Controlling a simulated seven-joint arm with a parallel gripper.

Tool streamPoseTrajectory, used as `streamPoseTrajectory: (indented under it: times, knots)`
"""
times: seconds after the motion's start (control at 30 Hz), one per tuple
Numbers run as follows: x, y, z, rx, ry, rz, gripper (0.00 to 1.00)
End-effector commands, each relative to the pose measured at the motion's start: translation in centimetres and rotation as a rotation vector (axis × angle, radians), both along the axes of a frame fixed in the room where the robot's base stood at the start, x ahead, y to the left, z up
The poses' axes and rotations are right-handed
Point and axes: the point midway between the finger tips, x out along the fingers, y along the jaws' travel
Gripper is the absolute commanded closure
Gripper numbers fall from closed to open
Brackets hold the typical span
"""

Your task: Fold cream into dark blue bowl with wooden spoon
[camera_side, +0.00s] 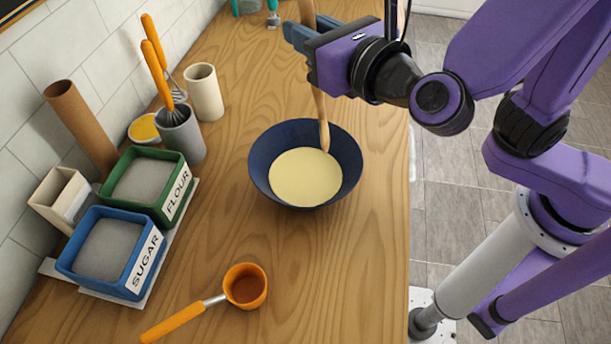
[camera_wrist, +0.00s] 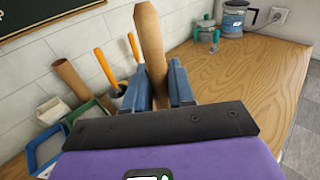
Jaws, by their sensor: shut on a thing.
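The dark blue bowl (camera_side: 260,158) stands upright on the wooden counter and holds pale yellow cream (camera_side: 305,178). My gripper (camera_side: 305,42) is above the bowl's far side, shut on the wooden spoon (camera_side: 322,118). The spoon is held nearly upright, with its lower end inside the bowl near the far right inner wall, at the edge of the cream. I cannot tell exactly whether its tip touches the cream. In the wrist view, the spoon's handle (camera_wrist: 151,45) rises between the two blue fingers (camera_wrist: 158,92). The bowl is hidden in that view.
Left of the bowl are a green FLOUR box (camera_side: 122,205), a blue SUGAR box (camera_side: 85,270), a grey whisk cup (camera_side: 183,138), a white cup (camera_side: 204,92) and a brown tube (camera_side: 80,125). An orange measuring cup (camera_side: 246,286) lies in front. The counter right of the bowl is clear.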

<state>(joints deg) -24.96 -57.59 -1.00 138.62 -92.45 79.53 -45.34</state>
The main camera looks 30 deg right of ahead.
Motion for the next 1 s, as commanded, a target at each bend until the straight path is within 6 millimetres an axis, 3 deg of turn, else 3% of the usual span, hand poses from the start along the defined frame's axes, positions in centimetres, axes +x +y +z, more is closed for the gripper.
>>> streamPoseTrajectory:
  times: [0.27,1.0]
  knots:
    - [0.0,0.0,0.3,0.002,-0.001,0.000,1.00]
    - [0.0,0.0,5.9,0.002,-0.001,0.001,1.00]
